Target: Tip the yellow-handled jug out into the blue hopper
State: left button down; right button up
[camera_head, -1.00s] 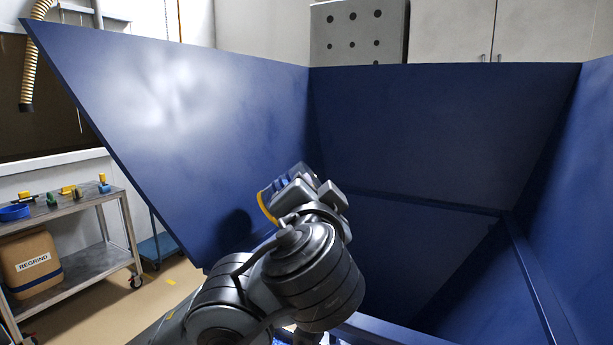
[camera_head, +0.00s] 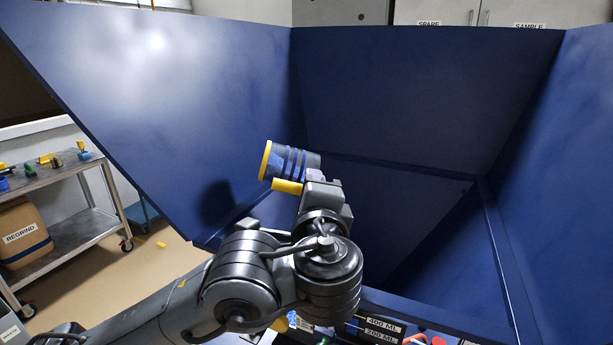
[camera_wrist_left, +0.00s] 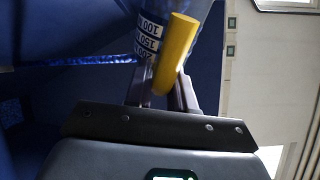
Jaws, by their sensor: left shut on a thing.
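The blue hopper (camera_head: 410,105) fills most of the head view, with tall sloping walls. The yellow-handled jug (camera_head: 296,163) is a dark, blue-banded cylinder lying roughly on its side above the hopper's near left part. A yellow ring marks its left end; its inside is hidden. My left gripper (camera_head: 311,181) is shut on its yellow handle (camera_head: 287,186). In the left wrist view the handle (camera_wrist_left: 174,55) sits between the fingers, and the jug's body (camera_wrist_left: 150,30) shows upside-down volume marks. I see no powder falling. My right gripper is not in view.
A grey trolley (camera_head: 75,240) stands at the left with small coloured items on top and a REGRIND container (camera_head: 20,236) below. Labels reading 400 ML and 200 ML (camera_head: 380,329) show below the hopper's front edge. Grey cabinets (camera_head: 440,12) stand behind.

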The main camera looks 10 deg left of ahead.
pick_arm(q)
jog(key=shift+w+d+f+m+p, duration=0.1)
jog(key=shift+d+m+p, duration=0.25)
jog(key=shift+m, duration=0.4)
jog(key=shift+d+r+m+p, duration=0.1)
jog(key=shift+m+p, duration=0.4)
jog(key=shift+m, duration=0.3)
jog(key=shift+w+d+f+m+p, duration=0.1)
jog(key=shift+d+m+p, duration=0.25)
jog(key=shift+m, duration=0.4)
jog(key=shift+a, duration=0.1)
dwell(0.6)
